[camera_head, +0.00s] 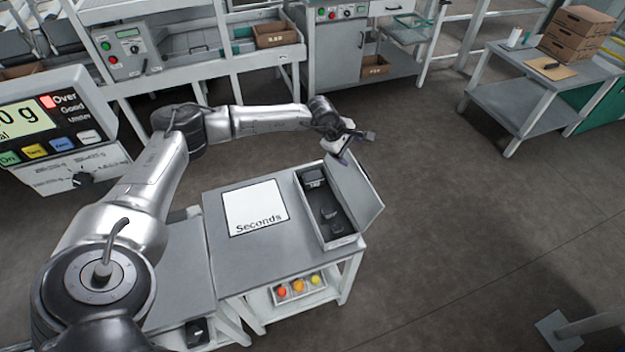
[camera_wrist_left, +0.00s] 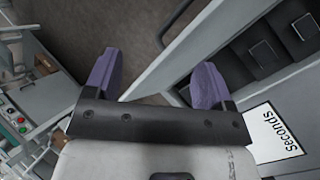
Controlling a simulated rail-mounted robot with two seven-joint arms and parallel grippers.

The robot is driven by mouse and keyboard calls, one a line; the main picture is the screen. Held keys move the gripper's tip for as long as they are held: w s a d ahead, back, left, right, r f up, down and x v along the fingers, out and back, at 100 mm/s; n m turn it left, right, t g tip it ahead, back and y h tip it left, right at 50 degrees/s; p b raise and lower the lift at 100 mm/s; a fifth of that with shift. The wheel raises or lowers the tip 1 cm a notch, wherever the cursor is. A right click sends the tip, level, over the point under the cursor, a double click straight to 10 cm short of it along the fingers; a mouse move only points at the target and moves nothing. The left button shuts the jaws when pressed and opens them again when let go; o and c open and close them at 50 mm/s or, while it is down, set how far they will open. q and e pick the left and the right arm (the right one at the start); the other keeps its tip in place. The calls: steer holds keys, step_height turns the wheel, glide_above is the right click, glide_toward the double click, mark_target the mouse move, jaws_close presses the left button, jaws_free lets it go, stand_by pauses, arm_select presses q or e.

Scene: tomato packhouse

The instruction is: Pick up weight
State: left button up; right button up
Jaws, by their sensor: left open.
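A grey box (camera_head: 343,242) stands on the right part of the small table, its lid (camera_head: 358,190) tilted open to the right. Dark weights (camera_head: 329,212) sit in its dark inside. In the left wrist view, weights (camera_wrist_left: 262,54) with square tops show at the upper right, in separate compartments. My left gripper (camera_head: 357,148) is above the far end of the box, near the lid's far end. Its purple fingers (camera_wrist_left: 158,80) are spread apart with nothing between them, and it touches no weight. My right gripper is in neither view.
A white "Seconds" mat (camera_head: 255,203) lies on the table (camera_head: 235,257), left of the box. A tray of tomatoes (camera_head: 298,288) is on the shelf below. A scale display (camera_head: 45,120) stands at the left. Open floor lies to the right.

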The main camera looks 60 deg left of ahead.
arm_select(q)
steer(key=s+a+f+m+g+y, duration=0.3)
steer(key=s+a+m+g, duration=0.25)
steer(key=s, duration=0.25)
steer(key=b, duration=0.2)
glide_above(313, 175)
steer(key=f, duration=0.6)
steer(key=shift+d+f, duration=0.4)
steer(key=shift+a+f, duration=0.1)
steer(key=shift+f, duration=0.4)
steer(key=shift+a+f+b, duration=0.2)
steer(key=shift+f+b, duration=0.4)
steer(key=shift+f, duration=0.7)
steer(key=shift+a+f+b, duration=0.15)
steer(key=shift+f+b, duration=0.45)
steer(key=shift+f, duration=0.65)
